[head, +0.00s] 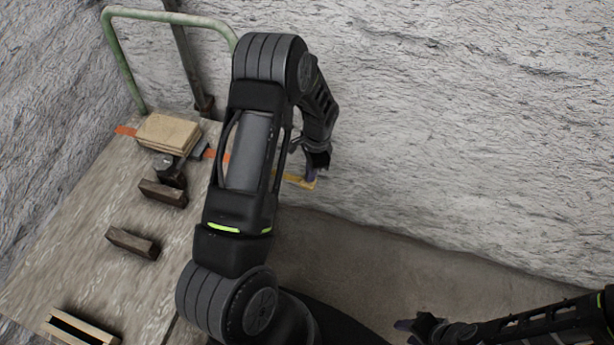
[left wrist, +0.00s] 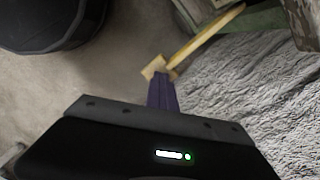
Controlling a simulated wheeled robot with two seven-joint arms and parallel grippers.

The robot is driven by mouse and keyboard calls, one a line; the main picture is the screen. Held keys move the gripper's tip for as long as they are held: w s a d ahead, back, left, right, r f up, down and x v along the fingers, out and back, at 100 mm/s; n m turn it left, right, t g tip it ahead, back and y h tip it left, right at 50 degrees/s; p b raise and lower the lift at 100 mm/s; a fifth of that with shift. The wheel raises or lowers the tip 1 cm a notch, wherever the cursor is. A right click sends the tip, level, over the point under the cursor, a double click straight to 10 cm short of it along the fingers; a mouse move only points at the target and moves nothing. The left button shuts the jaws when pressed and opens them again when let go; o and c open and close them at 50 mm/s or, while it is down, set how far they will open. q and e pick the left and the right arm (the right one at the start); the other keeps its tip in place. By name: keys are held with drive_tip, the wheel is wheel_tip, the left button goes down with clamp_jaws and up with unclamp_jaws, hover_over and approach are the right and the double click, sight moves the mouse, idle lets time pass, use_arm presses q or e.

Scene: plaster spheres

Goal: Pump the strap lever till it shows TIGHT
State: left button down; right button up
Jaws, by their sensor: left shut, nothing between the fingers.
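The orange strap (head: 213,155) runs across a platform and over a stack of pale boards (head: 168,132). A yellow lever (head: 297,181) sticks out past my left forearm, which hides its inner part. In the left wrist view the lever (left wrist: 207,37) is a slim bar with a squarish end piece (left wrist: 156,68). My left gripper (head: 313,176) is shut and empty, its purple fingertips (left wrist: 161,82) at that end piece; whether they touch it I cannot tell. No TIGHT marking is visible. My right gripper (head: 408,326) is at the bottom right, away from the lever; its opening is unclear.
The wooden platform (head: 75,235) carries dark blocks (head: 132,242) and a slotted frame (head: 80,328). A green tube rail (head: 124,62) stands at its back. A rough pale wall (head: 450,120) rises close behind the lever. Bare floor (head: 370,260) lies at the right.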

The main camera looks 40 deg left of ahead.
use_arm(q)
drive_tip(key=shift+s+a+f, duration=0.15)
idle(0.3)
drive_tip(key=w+d, duration=0.1)
drive_tip(key=w+r, duration=0.1)
drive_tip(key=shift+w+d, duration=0.3)
drive_tip(key=shift+d, duration=0.1)
wheel_tip(320, 180, up, 8)
drive_tip(key=shift+w+d, duration=0.2)
drive_tip(key=shift+w, duration=0.1)
drive_tip(key=shift+f, duration=0.1)
idle(0.7)
